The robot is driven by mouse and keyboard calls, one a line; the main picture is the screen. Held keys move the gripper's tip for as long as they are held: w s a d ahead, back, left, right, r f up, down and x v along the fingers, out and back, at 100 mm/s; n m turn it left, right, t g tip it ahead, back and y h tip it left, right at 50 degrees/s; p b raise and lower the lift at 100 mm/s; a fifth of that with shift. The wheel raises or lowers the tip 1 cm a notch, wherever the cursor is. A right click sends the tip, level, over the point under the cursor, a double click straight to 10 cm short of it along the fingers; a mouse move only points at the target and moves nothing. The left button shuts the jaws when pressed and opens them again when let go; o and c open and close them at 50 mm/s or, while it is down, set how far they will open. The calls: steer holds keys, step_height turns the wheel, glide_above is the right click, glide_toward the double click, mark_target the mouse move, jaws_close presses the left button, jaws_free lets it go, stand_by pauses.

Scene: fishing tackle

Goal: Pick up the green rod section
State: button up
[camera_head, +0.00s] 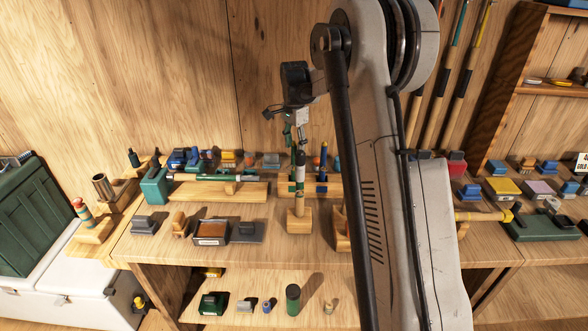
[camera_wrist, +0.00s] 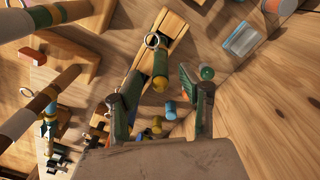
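In the head view a rod section with green and pale bands (camera_head: 299,174) stands upright in a wooden block (camera_head: 299,222). My gripper (camera_head: 296,137) is just above its top, pointing down. In the wrist view my gripper (camera_wrist: 162,95) is open, with a green finger on each side. A green rod section with a yellow end (camera_wrist: 160,67) and a metal ring shows between and beyond the fingertips, over a wooden block. No contact with the fingers shows. A longer green rod (camera_head: 212,177) lies level on a wooden stand to the left in the head view.
Thick banded rods (camera_wrist: 33,112) on wooden stands crowd the left of the wrist view. Several small cylinders lie below the fingers. A brown box (camera_head: 211,232) and small tackle pieces sit on the bench. My arm hides the bench's middle right. Bare wood (camera_wrist: 270,105) shows right in the wrist view.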

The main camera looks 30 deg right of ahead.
mark_target(292, 169)
step_height(292, 169, down, 4)
steer(key=shift+a+r+p, duration=0.1)
steer(key=shift+p, duration=0.2)
steer(key=shift+c, duration=0.3)
jaws_close()
